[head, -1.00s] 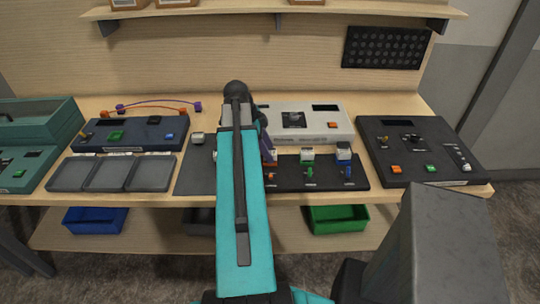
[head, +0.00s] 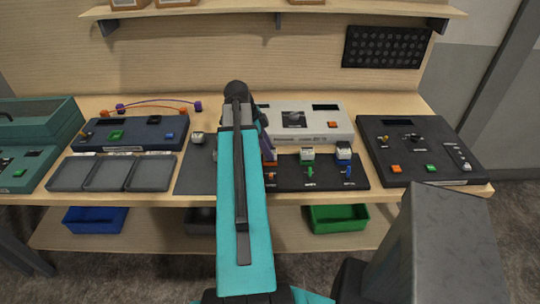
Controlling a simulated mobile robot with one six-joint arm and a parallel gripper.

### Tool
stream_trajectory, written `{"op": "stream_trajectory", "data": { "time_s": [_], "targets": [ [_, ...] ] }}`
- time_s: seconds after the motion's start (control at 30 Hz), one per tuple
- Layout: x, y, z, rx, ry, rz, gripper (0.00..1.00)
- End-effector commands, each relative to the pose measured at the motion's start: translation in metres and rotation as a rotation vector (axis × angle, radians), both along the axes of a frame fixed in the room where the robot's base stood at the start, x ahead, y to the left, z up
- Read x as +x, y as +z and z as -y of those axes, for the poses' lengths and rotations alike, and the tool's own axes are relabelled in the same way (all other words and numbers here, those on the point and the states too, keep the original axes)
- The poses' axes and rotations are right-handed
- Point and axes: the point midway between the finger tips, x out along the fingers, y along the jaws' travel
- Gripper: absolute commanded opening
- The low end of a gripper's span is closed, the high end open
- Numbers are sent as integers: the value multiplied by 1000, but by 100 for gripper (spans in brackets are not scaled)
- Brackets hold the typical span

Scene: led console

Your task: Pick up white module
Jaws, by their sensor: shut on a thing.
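Several small whitish modules are in the head view. One (head: 198,138) sits on the grey mat (head: 196,172), left of my arm. Two more stand on the black panel right of my arm: one (head: 307,153) behind a green switch, one (head: 343,150) behind a blue switch. I cannot tell which of them is the white module. My teal arm stretches forward over the mat and the black panel's left end. It hides my gripper's fingertips and whatever is between them. A pale sliver shows at the arm's left edge, too small to identify.
A white console (head: 330,135) stands behind the black panel (head: 325,182). A dark console (head: 400,170) is at the right, a navy one (head: 135,140) at the left. Three empty grey trays (head: 112,173) lie in front of the navy console. A green bin (head: 337,219) is below.

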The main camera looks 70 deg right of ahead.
Motion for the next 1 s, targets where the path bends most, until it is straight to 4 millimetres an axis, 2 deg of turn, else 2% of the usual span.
{"op": "stream_trajectory", "data": {
  "time_s": [0.37, 0.83, 1.0],
  "targets": [
    [0, 5, 0, 0, -1, 0, 8],
    [1, 34, 0, -1, 1, 0, 8],
    [-15, 35, -12, -2, 0, 1, 8]
  ]
}}
